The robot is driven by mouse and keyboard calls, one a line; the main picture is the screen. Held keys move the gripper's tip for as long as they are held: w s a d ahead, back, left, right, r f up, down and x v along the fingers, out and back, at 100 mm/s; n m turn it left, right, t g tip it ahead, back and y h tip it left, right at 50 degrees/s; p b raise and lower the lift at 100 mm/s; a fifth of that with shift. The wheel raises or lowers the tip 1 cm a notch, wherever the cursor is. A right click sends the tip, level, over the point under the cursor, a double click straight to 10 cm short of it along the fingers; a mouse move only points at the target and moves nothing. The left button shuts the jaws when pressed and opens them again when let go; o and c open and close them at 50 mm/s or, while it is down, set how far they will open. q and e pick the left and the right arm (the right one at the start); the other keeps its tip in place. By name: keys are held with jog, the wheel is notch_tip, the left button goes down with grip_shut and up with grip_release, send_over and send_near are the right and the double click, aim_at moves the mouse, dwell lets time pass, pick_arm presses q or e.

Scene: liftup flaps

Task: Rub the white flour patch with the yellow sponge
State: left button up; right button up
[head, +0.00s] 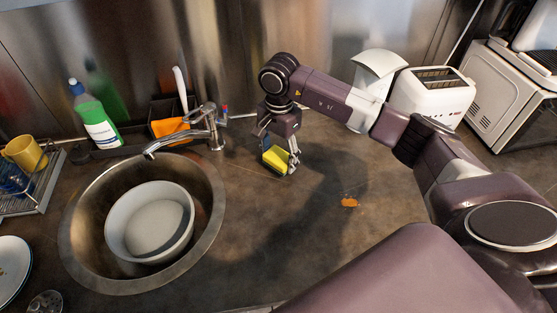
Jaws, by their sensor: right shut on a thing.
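The yellow sponge (275,158) is held in my right gripper (281,155), just right of the sink, low over the dark counter. I cannot tell whether the sponge touches the counter. I see no white flour patch; the gripper, arm or shadow may hide it. A small orange-brown patch (349,202) lies on the counter, to the right of and nearer than the sponge. My left gripper is not in view.
A round steel sink (72,232) holds a white bowl (150,222). A faucet (215,130) stands behind it, left of my gripper. A green-white bottle (96,115), a dish rack (45,190), and a white toaster (432,92) surround the counter. The counter's middle is mostly clear.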

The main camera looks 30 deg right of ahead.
jog(key=shift+s+d+r+p, duration=0.15)
jog(key=shift+r+p, duration=0.15)
jog(key=shift+r, duration=0.35)
jog(key=shift+s+d+r+p, duration=0.15)
jog(key=shift+r+p, duration=0.15)
jog(key=shift+r, duration=0.3)
jog(key=shift+r+p, duration=0.75)
jog(key=shift+r, duration=0.75)
jog(key=shift+w+a, duration=0.1)
jog(key=shift+a, duration=0.05)
